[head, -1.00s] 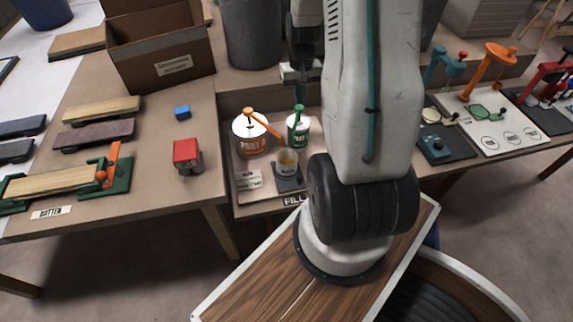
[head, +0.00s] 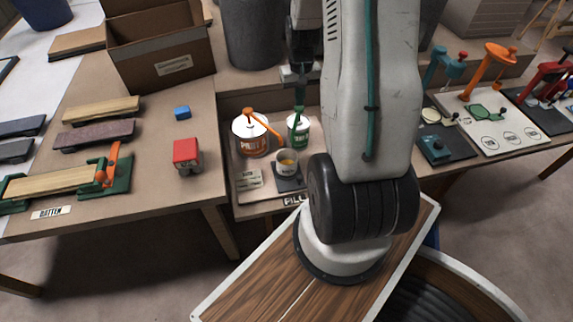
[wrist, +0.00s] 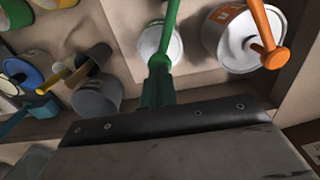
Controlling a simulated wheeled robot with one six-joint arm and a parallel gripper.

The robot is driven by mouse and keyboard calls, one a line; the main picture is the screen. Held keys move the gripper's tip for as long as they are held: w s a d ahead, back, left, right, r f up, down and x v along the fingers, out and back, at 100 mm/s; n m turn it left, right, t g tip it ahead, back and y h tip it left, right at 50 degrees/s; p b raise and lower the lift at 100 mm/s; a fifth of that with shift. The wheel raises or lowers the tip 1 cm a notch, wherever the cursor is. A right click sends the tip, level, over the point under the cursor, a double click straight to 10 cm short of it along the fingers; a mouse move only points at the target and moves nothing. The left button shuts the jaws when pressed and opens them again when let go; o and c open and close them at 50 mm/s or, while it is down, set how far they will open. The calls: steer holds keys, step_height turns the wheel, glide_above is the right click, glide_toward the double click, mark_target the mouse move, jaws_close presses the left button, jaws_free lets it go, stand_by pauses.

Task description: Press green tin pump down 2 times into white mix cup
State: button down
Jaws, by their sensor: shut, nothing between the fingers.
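The green tin (head: 299,131) is a white can with a green label. Its green pump (head: 299,113) stands on top, and in the wrist view the green spout (wrist: 172,18) reaches away from the fingers over the pale lid. The white mix cup (head: 287,162), with something amber inside, sits on a dark pad just in front of the tin. My gripper (head: 300,97) is shut and empty, pointing down with its tips at the pump head. In the wrist view the tips (wrist: 159,68) overlap the pump; I cannot tell how firmly they touch.
The orange-labelled tin (head: 253,144) with its orange pump (head: 262,122) stands close to the left. A label card (head: 249,180) lies left of the cup.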

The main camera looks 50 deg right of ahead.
steer(key=shift+f, duration=1.05)
steer(key=shift+r, duration=1.45)
steer(key=shift+f, duration=1.4)
steer(key=shift+r, duration=1.45)
